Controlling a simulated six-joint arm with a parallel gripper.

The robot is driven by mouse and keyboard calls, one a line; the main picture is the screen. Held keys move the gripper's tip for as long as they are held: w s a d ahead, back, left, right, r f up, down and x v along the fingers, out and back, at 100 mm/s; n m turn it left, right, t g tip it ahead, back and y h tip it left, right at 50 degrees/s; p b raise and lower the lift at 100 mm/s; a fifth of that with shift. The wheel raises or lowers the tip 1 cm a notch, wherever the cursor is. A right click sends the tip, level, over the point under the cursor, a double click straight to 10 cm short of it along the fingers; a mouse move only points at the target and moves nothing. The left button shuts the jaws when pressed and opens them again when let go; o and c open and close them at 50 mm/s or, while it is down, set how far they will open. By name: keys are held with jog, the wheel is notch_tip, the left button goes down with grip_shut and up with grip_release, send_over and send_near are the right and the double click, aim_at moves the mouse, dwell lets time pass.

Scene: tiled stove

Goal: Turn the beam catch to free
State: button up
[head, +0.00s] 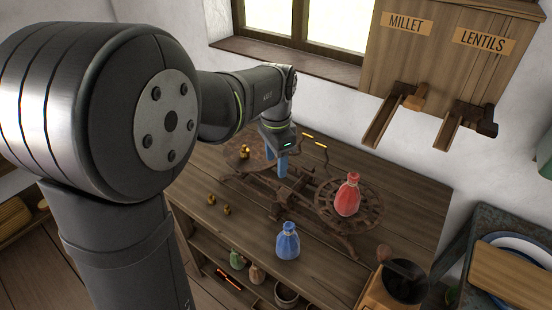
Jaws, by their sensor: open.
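A dark rusty balance scale (340,225) stands on the wooden bench, with its beam running between a left pan (232,160) and a right pan (372,213). My gripper (276,160) is over the middle of the scale, its blue fingers pointing down, apart and seemingly empty. Whether it touches the scale cannot be told. The beam catch is not clearly made out; the gripper covers part of the centre. A thin dark piece with orange marks (315,142) shows just right of the gripper. A red sack (347,196) sits on the right pan. Small brass weights (244,152) are at the left pan.
A blue sack (288,242) stands on the bench (400,190) in front of the scale. Two brass weights (219,205) lie left of it. A grinder (395,288) is at the front right. Wooden dispensers (440,60) hang on the wall. Lower shelves hold small sacks.

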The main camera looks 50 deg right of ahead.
jog(key=n, duration=0.9)
send_near(276, 207)
notch_tip(276, 207, down, 8)
jog(key=shift+f, duration=0.25)
dwell(0.3)
jog(key=c, duration=1)
